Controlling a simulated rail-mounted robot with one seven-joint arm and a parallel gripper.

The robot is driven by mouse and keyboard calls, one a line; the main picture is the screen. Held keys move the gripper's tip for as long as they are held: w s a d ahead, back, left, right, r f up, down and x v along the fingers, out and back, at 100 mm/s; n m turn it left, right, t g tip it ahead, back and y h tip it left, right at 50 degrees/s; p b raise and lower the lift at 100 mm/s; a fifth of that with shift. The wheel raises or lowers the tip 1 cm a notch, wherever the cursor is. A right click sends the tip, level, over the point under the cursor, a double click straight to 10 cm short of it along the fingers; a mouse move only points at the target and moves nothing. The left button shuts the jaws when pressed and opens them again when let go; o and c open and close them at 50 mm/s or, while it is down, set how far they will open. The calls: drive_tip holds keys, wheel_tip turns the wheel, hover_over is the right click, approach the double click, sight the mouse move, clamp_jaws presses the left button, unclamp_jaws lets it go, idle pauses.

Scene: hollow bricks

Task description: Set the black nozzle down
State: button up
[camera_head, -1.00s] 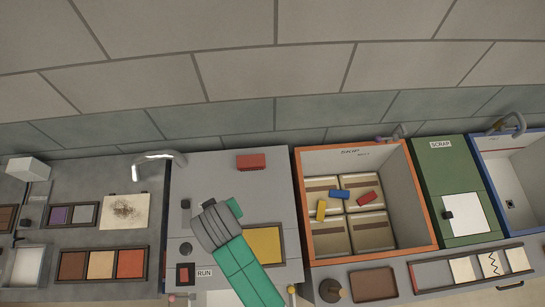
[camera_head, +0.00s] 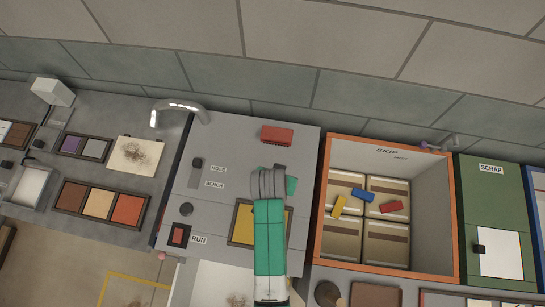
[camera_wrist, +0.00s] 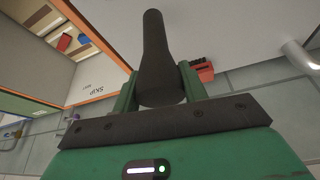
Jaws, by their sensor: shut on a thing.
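In the wrist view, the black nozzle (camera_wrist: 156,60) is held between the two green fingers of my gripper (camera_wrist: 158,78). Its wide end is at the fingers and its narrower end points away from them. In the head view, my gripper (camera_head: 290,186) is above the grey bench (camera_head: 225,150), right of its middle, near the upper right of a yellow pad (camera_head: 242,224). I cannot tell how high the nozzle is above the bench.
A red block (camera_head: 277,135) lies at the bench's back. An orange-rimmed skip (camera_head: 321,200) with several bricks inside stands to the right. A green scrap unit (camera_head: 487,205) is beyond it. A tap (camera_head: 180,108) and a RUN switch (camera_head: 178,235) are at the left.

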drive_tip(key=w+a+f, duration=0.2)
drive_tip(key=w+f, duration=0.2)
drive_tip(key=w, duration=0.3)
drive_tip(key=shift+w+f, duration=0.15)
drive_tip(key=shift+w, duration=0.2)
drive_tip(key=shift+a, duration=0.1)
drive_tip(key=shift+f+b, duration=0.2)
drive_tip(key=shift+b, duration=0.2)
drive_tip(key=o, duration=1)
drive_tip(key=p+v, duration=0.2)
drive_tip(key=v, duration=1)
drive_tip(key=shift+r, duration=0.25)
